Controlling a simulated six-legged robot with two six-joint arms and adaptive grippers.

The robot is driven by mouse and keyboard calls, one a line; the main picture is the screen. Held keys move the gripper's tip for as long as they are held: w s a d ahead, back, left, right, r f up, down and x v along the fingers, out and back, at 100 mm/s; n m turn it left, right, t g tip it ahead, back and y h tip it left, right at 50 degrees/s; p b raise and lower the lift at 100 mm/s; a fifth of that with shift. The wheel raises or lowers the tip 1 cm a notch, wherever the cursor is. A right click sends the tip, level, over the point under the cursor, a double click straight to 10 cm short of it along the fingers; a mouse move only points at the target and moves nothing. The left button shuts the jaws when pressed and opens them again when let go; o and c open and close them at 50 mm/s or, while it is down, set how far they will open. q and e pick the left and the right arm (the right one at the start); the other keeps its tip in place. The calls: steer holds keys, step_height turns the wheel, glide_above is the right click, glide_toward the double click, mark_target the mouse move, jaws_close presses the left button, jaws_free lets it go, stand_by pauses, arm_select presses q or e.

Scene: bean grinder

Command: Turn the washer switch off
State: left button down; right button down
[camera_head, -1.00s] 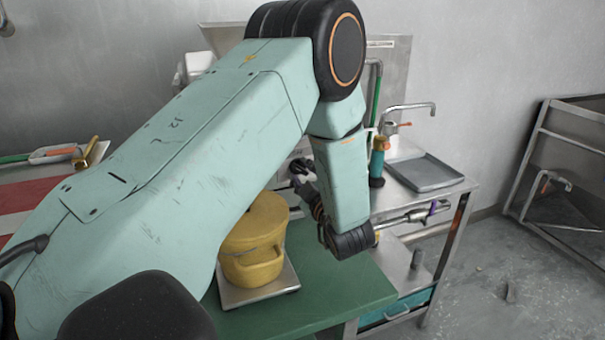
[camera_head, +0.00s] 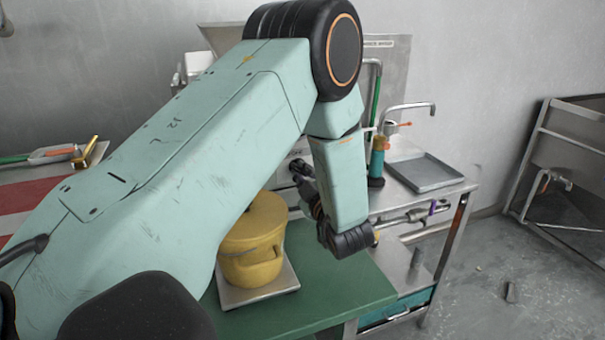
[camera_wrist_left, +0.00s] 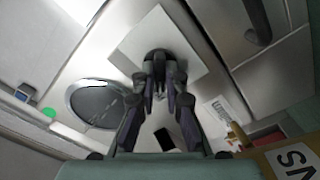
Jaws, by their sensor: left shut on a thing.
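My left gripper (camera_head: 301,172) reaches behind my pale green forearm in the head view, so only some dark finger parts show there. In the left wrist view the gripper (camera_wrist_left: 159,88) has its fingers drawn together on a small dark knob, which seems to be the washer switch (camera_wrist_left: 157,58). The knob stands in front of a pale square plate (camera_wrist_left: 186,40). The fingers hide most of the knob, and its setting cannot be read. The switch is hidden in the head view. My right gripper is not in view.
A yellow lidded pot (camera_head: 252,262) stands on a scale (camera_head: 262,290) on the green tabletop (camera_head: 345,290), close under my arm. A teal and orange bottle (camera_head: 377,160), a tap (camera_head: 408,107) and a grey tray (camera_head: 425,173) are to the right. Open floor lies at the far right.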

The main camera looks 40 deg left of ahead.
arm_select(q)
steer(key=m+p, duration=0.3)
steer(key=m, duration=0.2)
steer(key=shift+p, duration=0.4)
steer(key=m+p, duration=0.1)
steer(key=m, duration=0.2)
steer(key=shift+f+p, duration=0.1)
steer(key=shift+p, duration=0.25)
steer(key=shift+f+m+p, duration=0.1)
steer(key=shift+m+p, duration=0.3)
steer(key=shift+m, duration=0.6)
steer(key=shift+s, duration=0.1)
steer(key=c, duration=1.4)
jaws_free()
steer(key=shift+d, duration=0.1)
